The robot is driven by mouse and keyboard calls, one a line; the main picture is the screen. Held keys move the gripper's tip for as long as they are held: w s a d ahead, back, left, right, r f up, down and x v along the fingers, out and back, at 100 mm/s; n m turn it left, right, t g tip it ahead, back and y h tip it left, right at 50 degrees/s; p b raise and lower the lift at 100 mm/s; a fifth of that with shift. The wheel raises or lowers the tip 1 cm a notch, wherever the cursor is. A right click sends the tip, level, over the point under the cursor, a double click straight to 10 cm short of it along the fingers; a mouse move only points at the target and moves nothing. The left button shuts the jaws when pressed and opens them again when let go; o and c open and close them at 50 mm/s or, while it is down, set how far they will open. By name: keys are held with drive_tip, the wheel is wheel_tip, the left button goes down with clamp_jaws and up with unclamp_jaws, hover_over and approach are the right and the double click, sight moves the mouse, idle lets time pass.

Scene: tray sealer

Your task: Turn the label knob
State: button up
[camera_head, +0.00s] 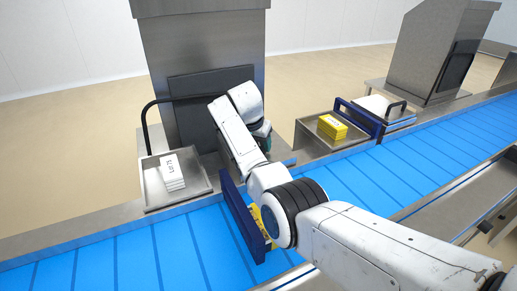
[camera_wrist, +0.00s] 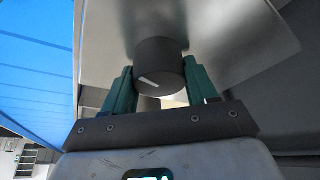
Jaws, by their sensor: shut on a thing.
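The label knob (camera_wrist: 158,58) is a dark grey cylinder with a white line on its face, in the upper middle of the wrist view. The line lies tilted, close to level. My gripper (camera_wrist: 160,76) has its two green fingers on either side of the knob and is shut on it. The knob sits against a grey metal panel (camera_wrist: 225,45). In the head view my gripper (camera_head: 262,135) is partly seen at the steel sealer (camera_head: 205,50), and my arm hides the knob there.
A blue belt (camera_head: 110,255) runs across the front, with a blue frame (camera_head: 237,205) standing on it beside my arm. A tray (camera_head: 155,192) holds white labels (camera_head: 172,172) at left. Another tray (camera_head: 312,138) holds yellow labels (camera_head: 332,126). A second machine (camera_head: 425,45) stands at back right.

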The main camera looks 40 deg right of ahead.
drive_tip(key=shift+f+m+g+b, duration=0.1)
drive_tip(key=shift+m+g+b, duration=0.3)
drive_tip(key=shift+m+b, duration=0.65)
drive_tip(key=shift+m, duration=0.25)
drive_tip(key=o, duration=1)
drive_tip(key=shift+o, duration=0.2)
drive_tip(key=shift+a, duration=0.1)
drive_tip(key=w+b+v, duration=0.1)
drive_tip(key=v, duration=0.9)
drive_tip(key=shift+s+a+r+b, duration=0.2)
drive_tip(key=shift+s+r+b, duration=0.1)
drive_tip(key=shift+s+r, duration=0.15)
